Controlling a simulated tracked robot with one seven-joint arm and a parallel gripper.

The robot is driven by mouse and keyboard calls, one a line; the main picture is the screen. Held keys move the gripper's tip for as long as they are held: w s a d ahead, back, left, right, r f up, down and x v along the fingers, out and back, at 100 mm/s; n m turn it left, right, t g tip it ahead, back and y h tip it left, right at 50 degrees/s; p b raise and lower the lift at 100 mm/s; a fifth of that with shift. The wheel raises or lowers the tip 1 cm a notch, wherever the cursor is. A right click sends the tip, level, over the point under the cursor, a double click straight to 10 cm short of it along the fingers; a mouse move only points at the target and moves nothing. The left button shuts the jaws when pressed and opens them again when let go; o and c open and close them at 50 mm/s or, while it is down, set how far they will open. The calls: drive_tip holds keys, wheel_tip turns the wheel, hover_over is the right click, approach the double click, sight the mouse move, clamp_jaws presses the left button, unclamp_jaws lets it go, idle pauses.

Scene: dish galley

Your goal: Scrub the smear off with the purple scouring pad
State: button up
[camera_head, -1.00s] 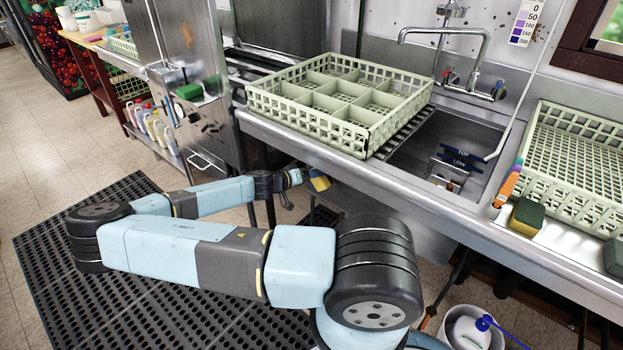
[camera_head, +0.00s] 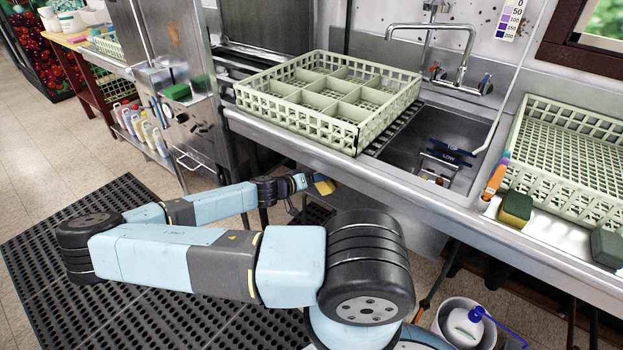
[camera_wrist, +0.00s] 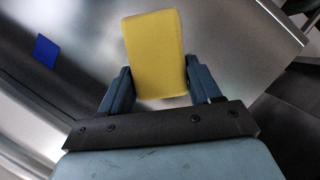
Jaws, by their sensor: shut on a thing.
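My gripper (camera_head: 312,184) is low in front of the steel counter's front edge, left of the sink. It is shut on a yellow sponge-like block (camera_wrist: 155,52), which stands out from between the fingers in the wrist view. The block also shows small in the head view (camera_head: 325,186). No purple face of it shows, so I cannot tell whether it is the purple scouring pad. A brushed steel surface (camera_wrist: 215,45) lies behind the block; touching or apart, I cannot tell. A flat blue patch (camera_wrist: 46,50) shows at left. I cannot make out a smear.
A pale green compartment rack (camera_head: 300,112) stands on the counter by the sink (camera_head: 420,150). Right of the sink are a yellow-green sponge (camera_head: 516,208), a dark green pad (camera_head: 607,247) and another rack (camera_head: 570,150). A white bucket (camera_head: 450,330) stands below at right.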

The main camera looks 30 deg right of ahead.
sight(311, 172)
drive_tip(key=shift+s+d, duration=0.35)
drive_tip(key=shift+s, duration=0.6)
drive_tip(key=shift+s+d, duration=0.35)
drive_tip(key=shift+s, duration=0.55)
drive_tip(key=shift+s+d, duration=0.35)
drive_tip(key=shift+s, duration=0.6)
drive_tip(key=shift+w+a, duration=0.7)
drive_tip(key=shift+w, duration=1.15)
drive_tip(key=shift+w+a, duration=0.7)
drive_tip(key=shift+w, duration=1.1)
drive_tip(key=shift+w+a, duration=0.7)
drive_tip(key=shift+w, duration=1.15)
drive_tip(key=shift+a, duration=0.1)
drive_tip(key=shift+s+a, duration=0.35)
drive_tip(key=shift+a, duration=0.55)
drive_tip(key=shift+s+a, duration=0.4)
drive_tip(key=shift+a, duration=0.5)
drive_tip(key=shift+s+a, duration=0.35)
drive_tip(key=shift+a, duration=0.55)
drive_tip(key=shift+s+a, duration=0.25)
drive_tip(key=shift+a, duration=0.45)
drive_tip(key=shift+s+a, duration=0.25)
drive_tip(key=shift+a, duration=0.45)
